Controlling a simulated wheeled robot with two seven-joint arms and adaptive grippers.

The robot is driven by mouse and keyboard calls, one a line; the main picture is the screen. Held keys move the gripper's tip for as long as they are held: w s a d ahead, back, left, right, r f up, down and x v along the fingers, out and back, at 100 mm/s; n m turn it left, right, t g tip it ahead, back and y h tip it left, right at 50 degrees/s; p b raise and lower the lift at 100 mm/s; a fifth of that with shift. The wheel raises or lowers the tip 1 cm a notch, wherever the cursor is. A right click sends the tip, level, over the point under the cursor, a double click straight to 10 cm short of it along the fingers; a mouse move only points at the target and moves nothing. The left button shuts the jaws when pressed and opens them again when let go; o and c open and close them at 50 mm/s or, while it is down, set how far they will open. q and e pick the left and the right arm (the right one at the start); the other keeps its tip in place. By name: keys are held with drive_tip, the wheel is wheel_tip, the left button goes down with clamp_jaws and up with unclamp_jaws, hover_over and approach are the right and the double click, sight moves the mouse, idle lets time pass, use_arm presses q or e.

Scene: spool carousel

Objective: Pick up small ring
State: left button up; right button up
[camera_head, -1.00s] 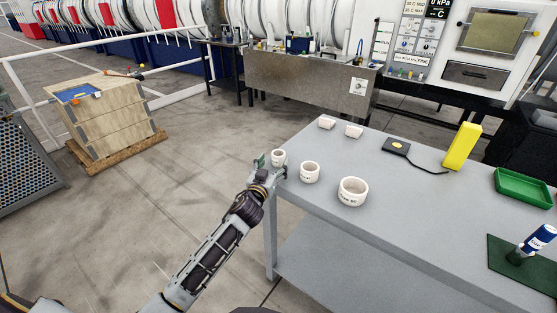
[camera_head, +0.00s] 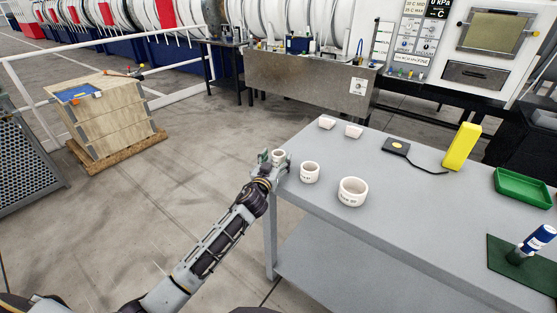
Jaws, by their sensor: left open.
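The small ring (camera_head: 279,154) is a white cup-like ring near the left end of the grey table. My left gripper (camera_head: 273,160) is open at the table's left edge, its fingers around or beside the small ring and hiding part of its lower side. I cannot tell whether they touch it. A medium white ring (camera_head: 310,173) and a large white ring (camera_head: 353,192) stand to its right, in a row toward the table's front. My right gripper is not in view.
The table's middle is clear.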

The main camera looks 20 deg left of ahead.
use_arm(q)
drive_tip(key=shift+w, duration=0.75)
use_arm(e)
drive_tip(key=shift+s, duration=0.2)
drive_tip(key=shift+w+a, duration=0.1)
use_arm(q)
drive_tip(key=c, duration=1.1)
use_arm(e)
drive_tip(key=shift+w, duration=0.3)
use_arm(q)
drive_tip(key=shift+r, duration=0.8)
wheel_tip(320, 180, up, 8)
drive_tip(key=p, duration=0.1)
drive_tip(key=shift+r, duration=0.2)
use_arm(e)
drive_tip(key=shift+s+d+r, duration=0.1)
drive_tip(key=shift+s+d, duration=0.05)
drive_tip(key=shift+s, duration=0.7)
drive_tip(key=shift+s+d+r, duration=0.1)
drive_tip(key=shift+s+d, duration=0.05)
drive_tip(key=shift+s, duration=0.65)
